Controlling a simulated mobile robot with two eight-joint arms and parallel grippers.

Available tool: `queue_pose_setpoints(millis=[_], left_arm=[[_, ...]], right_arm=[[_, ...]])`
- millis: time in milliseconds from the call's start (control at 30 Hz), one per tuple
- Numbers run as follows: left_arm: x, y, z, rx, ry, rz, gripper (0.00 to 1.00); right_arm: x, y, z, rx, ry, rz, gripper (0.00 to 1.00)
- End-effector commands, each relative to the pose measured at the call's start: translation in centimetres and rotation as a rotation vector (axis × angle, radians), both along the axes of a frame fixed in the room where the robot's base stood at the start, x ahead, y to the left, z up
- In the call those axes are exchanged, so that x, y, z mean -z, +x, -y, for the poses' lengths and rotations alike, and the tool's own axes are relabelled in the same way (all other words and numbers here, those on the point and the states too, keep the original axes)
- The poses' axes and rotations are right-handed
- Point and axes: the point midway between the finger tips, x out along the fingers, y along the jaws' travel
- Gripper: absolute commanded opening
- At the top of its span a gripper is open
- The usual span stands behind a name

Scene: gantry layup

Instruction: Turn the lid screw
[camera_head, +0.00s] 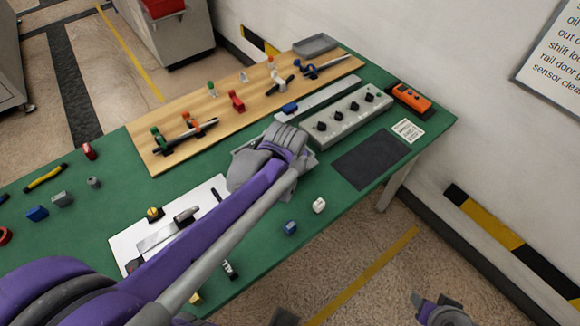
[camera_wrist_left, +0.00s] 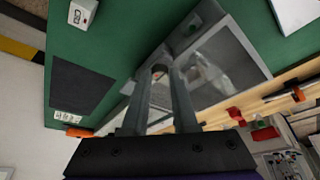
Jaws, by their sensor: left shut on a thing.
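A grey box (camera_head: 307,163) with a framed lid lies on the green table, mostly hidden under my left arm in the head view. In the left wrist view the box (camera_wrist_left: 248,47) shows its grey rim and a shiny, paler inner panel. My left gripper (camera_wrist_left: 160,72) is at the near edge of this box, its two fingers close together on a small, dark screw-like part that is mostly hidden between the tips. In the head view the wrist covers the fingertips. My right gripper (camera_head: 440,308) is low at the bottom right, away from the table; its jaw opening is unclear.
A grey panel with several black knobs (camera_head: 345,115) stands close behind the box. A wooden board (camera_head: 240,105) holds clamps and tools. A dark mat (camera_head: 370,160) lies to the right.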

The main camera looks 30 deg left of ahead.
Motion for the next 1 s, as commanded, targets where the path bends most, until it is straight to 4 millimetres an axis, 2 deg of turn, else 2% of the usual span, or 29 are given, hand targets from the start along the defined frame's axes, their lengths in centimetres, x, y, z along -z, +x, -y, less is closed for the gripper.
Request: queue_pose_setpoints(millis=[1000], left_arm=[[0.03, 0.81, 0.71, -0.967, -0.001, -0.001, 0.00]], right_arm=[[-0.15, 0.03, 0.00, 0.000, 0.000, 0.001, 0.50]])
